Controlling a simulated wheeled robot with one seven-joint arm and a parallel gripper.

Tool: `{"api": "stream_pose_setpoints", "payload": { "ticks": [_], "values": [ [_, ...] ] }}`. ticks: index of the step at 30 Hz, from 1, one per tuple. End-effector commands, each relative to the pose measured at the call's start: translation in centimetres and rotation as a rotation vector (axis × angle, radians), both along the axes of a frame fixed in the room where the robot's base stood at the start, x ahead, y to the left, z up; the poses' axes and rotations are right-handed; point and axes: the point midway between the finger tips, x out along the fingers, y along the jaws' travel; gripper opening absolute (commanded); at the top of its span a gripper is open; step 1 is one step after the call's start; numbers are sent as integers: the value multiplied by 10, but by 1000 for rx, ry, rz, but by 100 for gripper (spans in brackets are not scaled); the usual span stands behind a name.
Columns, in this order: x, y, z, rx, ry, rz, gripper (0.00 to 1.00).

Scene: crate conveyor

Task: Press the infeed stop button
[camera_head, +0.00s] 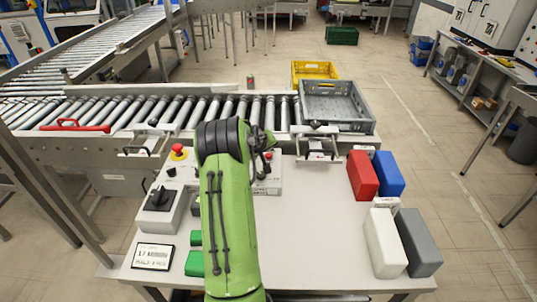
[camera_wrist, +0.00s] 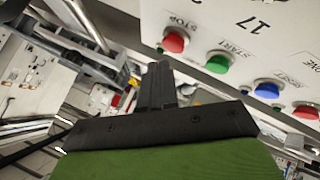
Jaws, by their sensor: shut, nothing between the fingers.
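In the wrist view a pale panel (camera_wrist: 265,35) marked 17 carries a row of round buttons. The red button (camera_wrist: 172,41) is lettered STOP, and beside it are a green START button (camera_wrist: 217,62) and a blue button (camera_wrist: 267,89). Another red button (camera_wrist: 305,111) sits at the right edge, its label cut off. My gripper (camera_wrist: 157,72) is shut and empty, its fingertips just below the STOP button in the picture; I cannot tell whether they touch the panel. In the head view my green arm hides most of the button box (camera_head: 268,186).
A red mushroom button on yellow (camera_head: 178,151) and a rotary switch box (camera_head: 160,205) stand left of my arm. Red (camera_head: 362,175), blue (camera_head: 389,175), white (camera_head: 384,243) and grey (camera_head: 418,242) blocks stand right. A grey crate (camera_head: 337,126) sits on the roller conveyor behind.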

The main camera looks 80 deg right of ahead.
Motion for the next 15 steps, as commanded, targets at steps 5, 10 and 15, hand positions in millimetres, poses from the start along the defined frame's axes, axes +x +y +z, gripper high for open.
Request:
{"api": "stream_pose_setpoints", "payload": {
  "ticks": [5,10,15],
  "values": [
    [0,0,0,0,0,0,0],
    [0,0,9,-1,0,0,0],
    [0,0,28,-2,-1,0,0]
  ]
}}
